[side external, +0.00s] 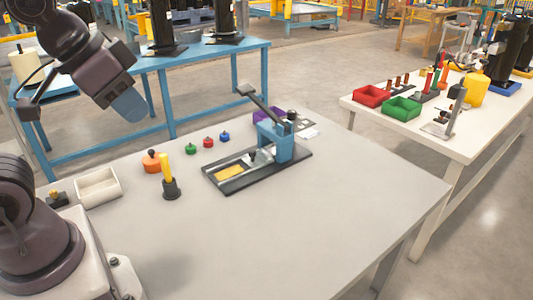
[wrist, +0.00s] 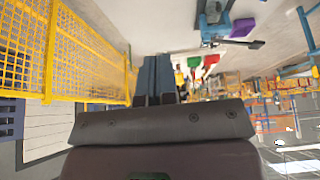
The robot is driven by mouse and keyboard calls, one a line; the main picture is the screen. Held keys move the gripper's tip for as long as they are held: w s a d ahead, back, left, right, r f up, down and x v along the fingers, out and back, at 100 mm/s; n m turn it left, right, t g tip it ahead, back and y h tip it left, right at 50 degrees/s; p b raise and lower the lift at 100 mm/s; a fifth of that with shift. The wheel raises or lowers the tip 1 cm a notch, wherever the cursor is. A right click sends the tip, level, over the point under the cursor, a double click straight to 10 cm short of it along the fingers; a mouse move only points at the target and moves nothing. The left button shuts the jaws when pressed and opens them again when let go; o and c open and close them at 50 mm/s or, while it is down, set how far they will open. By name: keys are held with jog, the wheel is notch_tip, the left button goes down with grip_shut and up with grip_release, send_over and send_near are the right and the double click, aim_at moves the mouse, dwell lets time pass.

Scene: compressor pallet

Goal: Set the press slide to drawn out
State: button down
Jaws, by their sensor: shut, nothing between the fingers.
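The blue press (side external: 284,146) stands on a black base plate (side external: 258,171) on the grey table, with its dark lever (side external: 258,101) raised toward the upper left. A pale slide (side external: 243,165) lies on the base, partly beside and partly under the press; a yellow patch (side external: 230,172) shows toward its left end. How far the slide is out is hard to tell. My gripper (side external: 130,106) is shut and empty, high above the table's far left side, well away from the press. In the wrist view my shut blue fingers (wrist: 156,80) point away, and the press (wrist: 212,22) shows at the top.
Left of the press are green (side external: 191,148), red (side external: 208,142) and blue (side external: 225,137) knobs, an orange pot (side external: 152,162), a yellow-handled tool (side external: 166,174) and a white tray (side external: 98,187). A purple bin (side external: 268,116) is behind the press. The table front is clear.

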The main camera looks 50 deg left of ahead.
jog(key=c, duration=1.4)
grip_release()
jog(key=shift+f, duration=0.15)
jog(key=o, duration=0.5)
jog(key=shift+w+a+f+g, duration=0.15)
jog(key=shift+w+f+g, duration=0.25)
jog(key=shift+f, duration=0.15)
jog(key=shift+w+a+f+g, duration=0.1)
jog(key=shift+w+f+g, duration=0.2)
jog(key=shift+f+g, duration=0.15)
jog(key=shift+c, duration=0.2)
jog(key=n+y, duration=0.3)
jog(key=n, duration=0.6)
send_near(252, 151)
jog(key=shift+g, duration=0.35)
jog(key=x, duration=0.9)
jog(key=shift+w, duration=0.3)
